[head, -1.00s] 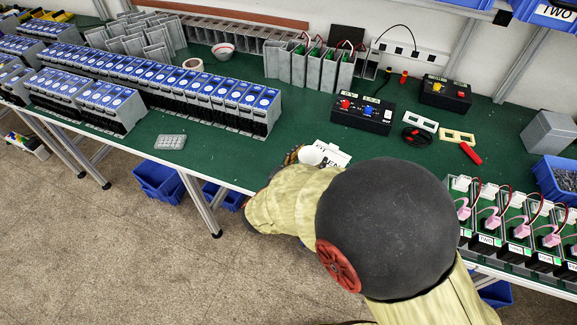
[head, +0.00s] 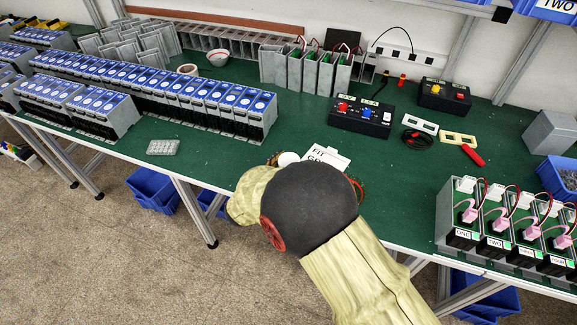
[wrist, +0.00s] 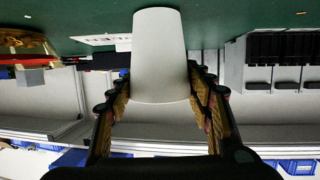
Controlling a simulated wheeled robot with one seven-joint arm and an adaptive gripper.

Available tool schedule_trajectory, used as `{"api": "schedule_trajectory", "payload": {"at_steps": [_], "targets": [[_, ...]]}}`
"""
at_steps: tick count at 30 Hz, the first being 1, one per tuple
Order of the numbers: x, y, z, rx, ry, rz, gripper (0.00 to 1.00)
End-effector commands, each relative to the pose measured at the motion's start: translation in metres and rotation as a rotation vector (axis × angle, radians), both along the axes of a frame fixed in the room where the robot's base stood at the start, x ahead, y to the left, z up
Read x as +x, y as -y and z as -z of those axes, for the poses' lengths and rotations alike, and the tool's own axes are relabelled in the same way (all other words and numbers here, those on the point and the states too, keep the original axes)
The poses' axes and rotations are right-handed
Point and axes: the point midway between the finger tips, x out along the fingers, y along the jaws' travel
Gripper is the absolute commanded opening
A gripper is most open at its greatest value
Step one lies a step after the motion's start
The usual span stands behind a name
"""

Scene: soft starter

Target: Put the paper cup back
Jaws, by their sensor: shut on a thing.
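The white paper cup (wrist: 158,60) is between the two fingers of my gripper (wrist: 160,95) in the wrist view, and the fingers are shut on it. In the head view only a small part of the cup (head: 287,159) shows past my arm, near the front edge of the green table (head: 225,172). My arm hides most of the gripper there. Whether the cup touches the table cannot be told.
A white paper sign (head: 328,157) lies just right of the cup. A grey tray of small pieces (head: 163,147) and rows of blue-topped units (head: 170,90) stand left. Black control boxes (head: 361,117) stand behind, and wired units (head: 500,225) at right.

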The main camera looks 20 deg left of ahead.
Motion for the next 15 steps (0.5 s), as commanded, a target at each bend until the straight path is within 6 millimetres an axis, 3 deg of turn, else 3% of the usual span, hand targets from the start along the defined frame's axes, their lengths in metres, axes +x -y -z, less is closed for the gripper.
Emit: {"api": "schedule_trajectory", "payload": {"at_steps": [11,12,15], "targets": [[0.0001,-0.0002,0.0034,0.001,0.001,0.0,0.26],[0.0001,-0.0002,0.0034,0.001,0.001,0.0,0.52],[0.0001,-0.0002,0.0032,0.001,0.001,0.0,0.58]]}}
